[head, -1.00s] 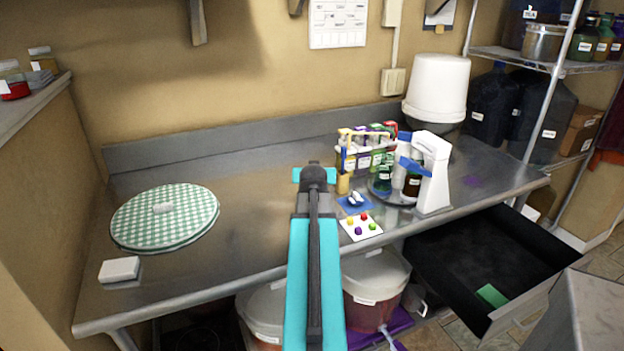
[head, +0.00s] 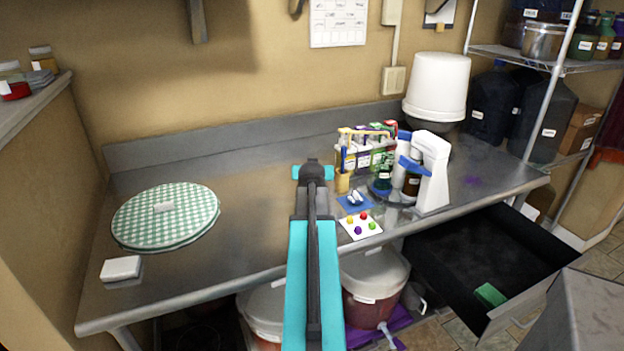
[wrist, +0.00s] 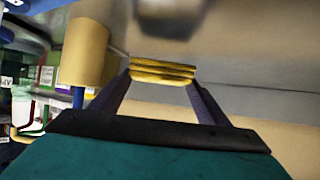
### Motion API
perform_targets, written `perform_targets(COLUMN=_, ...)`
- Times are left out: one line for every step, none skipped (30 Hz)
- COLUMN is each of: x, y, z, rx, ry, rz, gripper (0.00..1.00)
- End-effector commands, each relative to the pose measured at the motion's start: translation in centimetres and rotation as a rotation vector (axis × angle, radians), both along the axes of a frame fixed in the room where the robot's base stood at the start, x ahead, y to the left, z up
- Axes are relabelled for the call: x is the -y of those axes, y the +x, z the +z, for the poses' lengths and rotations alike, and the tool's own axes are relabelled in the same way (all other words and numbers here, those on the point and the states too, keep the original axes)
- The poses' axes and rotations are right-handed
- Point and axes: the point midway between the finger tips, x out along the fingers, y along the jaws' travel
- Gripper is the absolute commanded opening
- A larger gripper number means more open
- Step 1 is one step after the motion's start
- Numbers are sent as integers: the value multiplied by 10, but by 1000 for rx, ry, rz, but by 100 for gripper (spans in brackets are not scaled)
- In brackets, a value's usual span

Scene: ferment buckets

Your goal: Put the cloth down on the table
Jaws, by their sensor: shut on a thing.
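A yellow folded cloth (wrist: 162,71) sits between the two fingertips of my gripper (wrist: 162,76) in the wrist view. The fingers are shut on it, and its layers show as stacked bands. The grey metal table (head: 240,215) runs along the wall in the head view. My arm reaches over the middle of the table there, and it hides the gripper and the cloth. The wrist view appears upside down, with the grey table surface beyond the cloth. The height of the cloth above the table is hard to tell.
Right of my arm are a pen cup (head: 342,183), a blue mat (head: 355,204), a white card with coloured dots (head: 360,226) and a bottle rack (head: 368,155). A green checked round cover (head: 165,228) and white box (head: 121,268) lie left. A drawer (head: 480,260) stands open.

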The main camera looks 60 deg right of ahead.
Motion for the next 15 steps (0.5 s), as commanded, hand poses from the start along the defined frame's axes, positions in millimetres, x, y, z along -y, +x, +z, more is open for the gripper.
perform_targets(x=0, y=0, z=-4, rx=0, ry=1, rz=0, gripper=48)
perform_targets(x=0, y=0, z=-8, rx=-1, ry=2, rz=0, gripper=48)
perform_targets(x=0, y=0, z=-11, rx=-1, ry=2, rz=0, gripper=48)
perform_targets(x=0, y=0, z=-14, rx=-1, ry=2, rz=0, gripper=48)
perform_targets(x=0, y=0, z=-16, rx=0, ry=1, rz=0, gripper=48)
perform_targets(x=0, y=0, z=-19, rx=0, ry=1, rz=0, gripper=48)
perform_targets(x=0, y=0, z=-21, rx=0, ry=1, rz=0, gripper=48)
perform_targets(x=0, y=0, z=-22, rx=0, ry=1, rz=0, gripper=48)
perform_targets(x=0, y=0, z=-24, rx=0, ry=1, rz=0, gripper=48)
perform_targets(x=0, y=0, z=-24, rx=0, ry=1, rz=0, gripper=48)
perform_targets(x=0, y=0, z=-25, rx=0, ry=1, rz=0, gripper=48)
perform_targets(x=0, y=0, z=-25, rx=0, ry=0, rz=0, gripper=48)
perform_targets(x=0, y=0, z=-25, rx=0, ry=0, rz=0, gripper=48)
perform_targets(x=0, y=0, z=-25, rx=0, ry=0, rz=0, gripper=48)
perform_targets(x=0, y=0, z=-25, rx=0, ry=0, rz=0, gripper=48)
